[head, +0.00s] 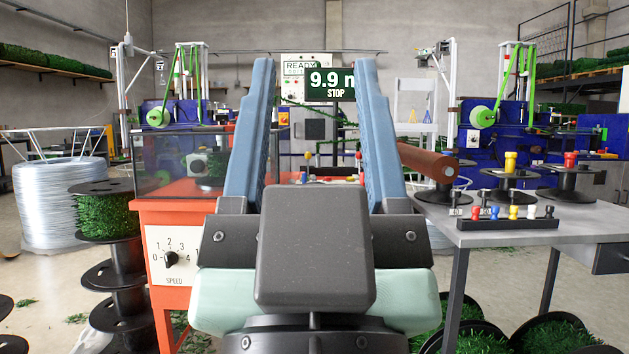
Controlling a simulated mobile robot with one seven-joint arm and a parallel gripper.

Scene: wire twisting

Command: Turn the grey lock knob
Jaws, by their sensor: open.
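My gripper (315,64) fills the middle of the head view, with its two blue fingers wide apart and nothing between them. I cannot pick out a grey lock knob for certain. A brown roller (425,160) sticks out to the right of the right finger, with a small grey round piece (448,170) at its near end. A black speed knob (171,259) sits on the orange machine's (150,215) white dial plate at left. The gripper hides much of the orange machine.
A grey table (590,222) at right holds black spools and a rack (500,222) of coloured knobs. A clear cover (155,165) stands on the orange machine. Black spools with green garland (105,216) stack at left. A display (331,84) reads STOP behind the fingers.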

